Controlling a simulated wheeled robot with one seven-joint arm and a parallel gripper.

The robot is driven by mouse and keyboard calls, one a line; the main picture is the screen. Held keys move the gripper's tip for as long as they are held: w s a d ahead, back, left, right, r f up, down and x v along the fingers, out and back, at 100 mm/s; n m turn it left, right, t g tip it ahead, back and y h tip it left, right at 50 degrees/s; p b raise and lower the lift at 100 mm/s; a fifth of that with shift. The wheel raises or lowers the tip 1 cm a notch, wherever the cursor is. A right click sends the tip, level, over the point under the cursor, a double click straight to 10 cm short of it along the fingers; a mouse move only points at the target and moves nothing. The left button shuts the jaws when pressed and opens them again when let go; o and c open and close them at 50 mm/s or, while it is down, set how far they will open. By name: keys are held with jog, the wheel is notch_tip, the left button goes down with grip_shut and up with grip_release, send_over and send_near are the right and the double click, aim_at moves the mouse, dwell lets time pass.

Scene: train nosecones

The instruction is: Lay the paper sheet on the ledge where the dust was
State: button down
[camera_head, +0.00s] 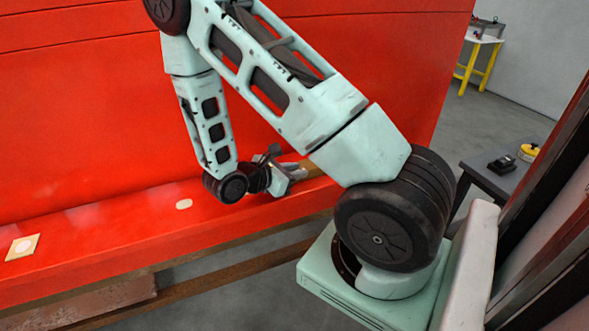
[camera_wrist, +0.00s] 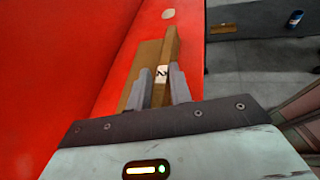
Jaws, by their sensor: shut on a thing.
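My gripper (camera_head: 283,179) is at the right part of the red ledge (camera_head: 120,228), close to the red wall. In the wrist view my gripper (camera_wrist: 162,88) is shut on the upright strip of a tan paper sheet (camera_wrist: 150,52), which bears a white label reading "2". The sheet's flat part shows left of the strip, over the red surface. In the head view the sheet (camera_head: 313,170) is partly hidden behind my arm. I cannot tell whether it touches the ledge. A pale oval patch (camera_head: 184,204) lies on the ledge, left of my gripper; a pale patch (camera_wrist: 168,14) shows beyond the sheet in the wrist view.
Another tan square (camera_head: 22,247) with a pale round spot lies on the ledge at far left. The red wall (camera_head: 80,110) rises behind the ledge. A dark table (camera_head: 495,178) at right holds a black device and a yellow item. A blue can (camera_wrist: 295,18) shows in the wrist view.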

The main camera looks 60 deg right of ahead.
jog(key=c, duration=1.2)
grip_release()
jog(key=shift+c, duration=0.2)
jog(key=b+v, duration=0.2)
jog(key=v, duration=0.8)
jog(key=shift+w+a+b, duration=0.1)
jog(key=shift+a+b, duration=0.2)
jog(key=shift+b, duration=0.1)
jog(key=shift+a+r, duration=0.3)
jog(key=shift+a, duration=0.3)
jog(key=s+a+r+m+t+y, duration=0.1)
jog(key=s+a+y, duration=0.3)
jog(key=a, duration=0.4)
jog(key=s+a+r+m+t+y, duration=0.1)
jog(key=s+a+r+m+y, duration=0.2)
jog(key=a, duration=0.6)
jog(key=s+a+r+m+t+y, duration=0.1)
jog(key=s+a+r+m+y, duration=0.1)
jog(key=s+a+y, duration=0.4)
jog(key=a+r+y, duration=0.1)
jog(key=a, duration=0.2)
jog(key=shift+s+a, duration=0.15)
jog(key=shift+s, duration=0.25)
jog(key=shift+r, duration=0.1)
